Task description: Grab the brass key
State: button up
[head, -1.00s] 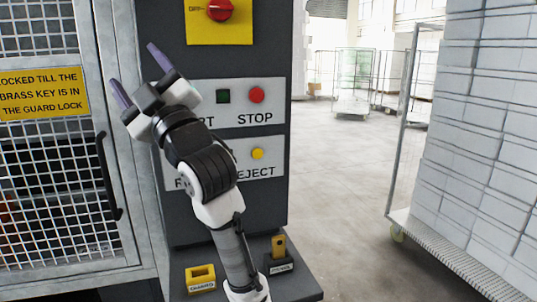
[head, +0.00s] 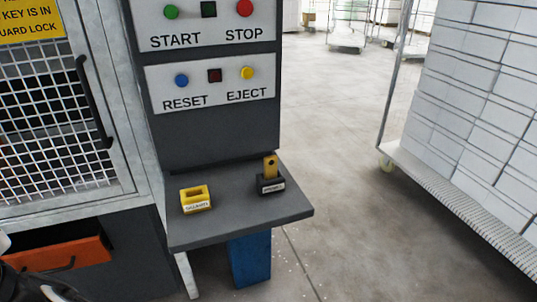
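The brass key (head: 270,166) is a yellow upright tab with a hole near its top. It stands in a small black holder (head: 271,185) at the back right of the grey shelf (head: 235,218), below the button panel. The holder's white label is too small to read. The key's lower end is hidden in the holder. My gripper is out of view; only a dark and white part of my arm shows in the bottom left corner, well away from the key.
An empty-looking yellow holder (head: 196,200) stands left on the shelf. The control panel (head: 212,85) with START, STOP, RESET and EJECT buttons rises behind. A mesh guard door (head: 60,120) is at left, an orange drawer (head: 58,254) below. A loaded cart (head: 455,190) stands right, with open floor between.

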aim_at(270, 162)
jog(key=j+z, duration=0.15)
jog(key=z, duration=0.35)
jog(key=k+j+z, duration=0.1)
jog(key=j+z, duration=0.15)
jog(key=j, duration=0.2)
jog(key=k+j+z, duration=0.15)
jog(key=j+z, duration=0.15)
jog(key=j, duration=0.15)
jog(key=k+j, duration=0.15)
jog(key=j, duration=0.2)
jog(key=k+j+z, duration=0.1)
jog(key=j, duration=0.25)
jog(key=k+j, duration=0.15)
jog(key=j, duration=0.2)
jog(key=k+j, duration=0.15)
jog(key=j, duration=0.2)
jog(key=i, duration=0.95)
